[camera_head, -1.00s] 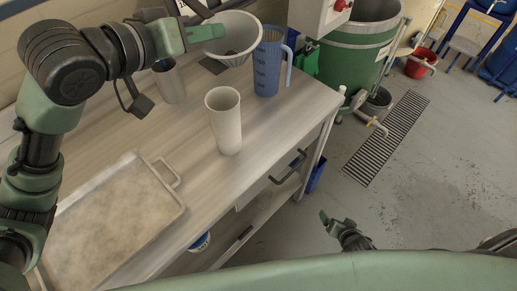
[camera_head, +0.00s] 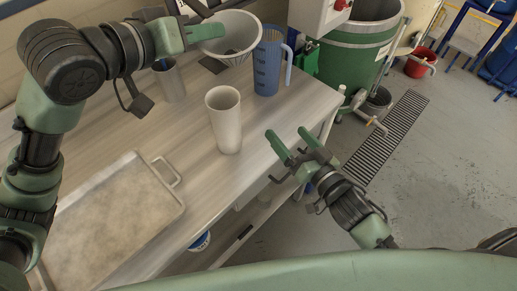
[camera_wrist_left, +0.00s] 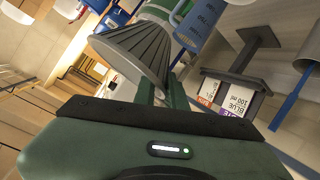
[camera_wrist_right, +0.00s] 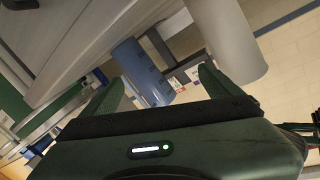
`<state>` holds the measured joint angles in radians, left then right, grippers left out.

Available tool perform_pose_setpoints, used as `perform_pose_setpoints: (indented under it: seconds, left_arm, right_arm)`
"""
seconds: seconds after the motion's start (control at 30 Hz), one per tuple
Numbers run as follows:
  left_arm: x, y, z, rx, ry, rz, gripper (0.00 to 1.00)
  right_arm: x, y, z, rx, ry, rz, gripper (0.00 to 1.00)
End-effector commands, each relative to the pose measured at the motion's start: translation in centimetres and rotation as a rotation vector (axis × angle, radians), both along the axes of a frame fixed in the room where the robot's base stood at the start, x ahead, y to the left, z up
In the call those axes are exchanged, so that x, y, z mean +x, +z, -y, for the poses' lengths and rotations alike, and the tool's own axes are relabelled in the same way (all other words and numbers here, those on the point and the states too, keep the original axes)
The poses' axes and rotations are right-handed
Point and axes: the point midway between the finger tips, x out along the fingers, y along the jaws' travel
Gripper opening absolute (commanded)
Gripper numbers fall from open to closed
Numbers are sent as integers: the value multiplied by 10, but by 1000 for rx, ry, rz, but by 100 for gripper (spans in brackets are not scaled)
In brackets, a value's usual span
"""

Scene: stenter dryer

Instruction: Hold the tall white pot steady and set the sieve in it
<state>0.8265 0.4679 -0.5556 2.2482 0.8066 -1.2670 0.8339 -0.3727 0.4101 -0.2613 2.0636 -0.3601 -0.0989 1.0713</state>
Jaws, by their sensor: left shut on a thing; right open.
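The tall white pot (camera_head: 226,128) stands upright on the bench near its front edge; it also shows in the right wrist view (camera_wrist_right: 225,42). The white conical sieve (camera_head: 236,48) is held at its rim by my left gripper (camera_head: 208,32), above the back of the bench and behind the pot. In the left wrist view the ribbed sieve (camera_wrist_left: 138,50) sits at the fingertips. My right gripper (camera_head: 286,134) is open and empty, to the right of the pot and apart from it. In the right wrist view the pot is beyond the right-hand finger.
A blue measuring jug (camera_head: 266,70) stands right of the sieve. A grey metal cup (camera_head: 170,84) is at the back left. A flat tray (camera_head: 173,208) with a handle covers the bench's front left. Bench surface around the pot is clear. A green vat (camera_head: 350,60) stands beyond the bench.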

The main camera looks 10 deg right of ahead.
Motion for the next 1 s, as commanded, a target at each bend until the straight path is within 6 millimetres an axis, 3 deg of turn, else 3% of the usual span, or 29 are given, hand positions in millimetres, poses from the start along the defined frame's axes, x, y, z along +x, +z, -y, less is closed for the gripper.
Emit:
perform_pose_setpoints:
  seconds: [0.1, 0.2, 0.47, 0.67, 1.0]
  left_arm:
    - [0, 0, 0, -1, 0, 1, 0]
    - [0, 0, 0, -1, 0, 1, 0]
    - [0, 0, 0, -1, 0, 1, 0]
    - [0, 0, 0, -1, 0, 1, 0]
    - [0, 0, 0, -1, 0, 1, 0]
  right_arm:
    - [-17, 10, -40, -140, 100, 90, 92]
    - [-29, 17, -64, -233, 157, 157, 92]
    - [-41, 25, -91, -337, 216, 243, 92]
    - [-20, 26, -105, -341, 217, 248, 92]
    - [34, 26, -139, -340, 216, 246, 92]
